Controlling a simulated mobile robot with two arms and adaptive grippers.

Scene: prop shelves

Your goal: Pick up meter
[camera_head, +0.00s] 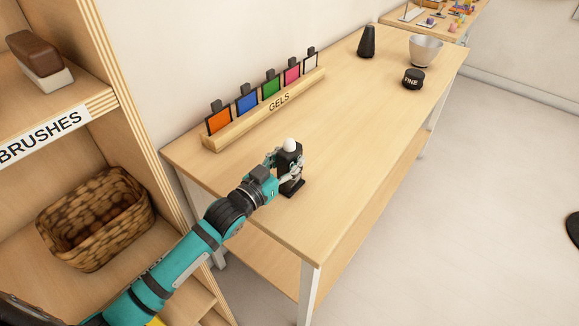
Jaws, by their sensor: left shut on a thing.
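The meter (290,158) is a small black device with a white dome on top. It is upright over the near left part of the wooden table (345,130), above or on a dark base (293,188). I cannot tell whether meter and base touch. My left gripper (284,165) comes in from the lower left and is shut on the meter, hiding part of its left side. My right gripper is not in view.
A wooden rack labelled GELS (263,110) with several coloured squares stands behind the meter. A BRUSHES shelf (90,105) with a basket (96,218) is at left.

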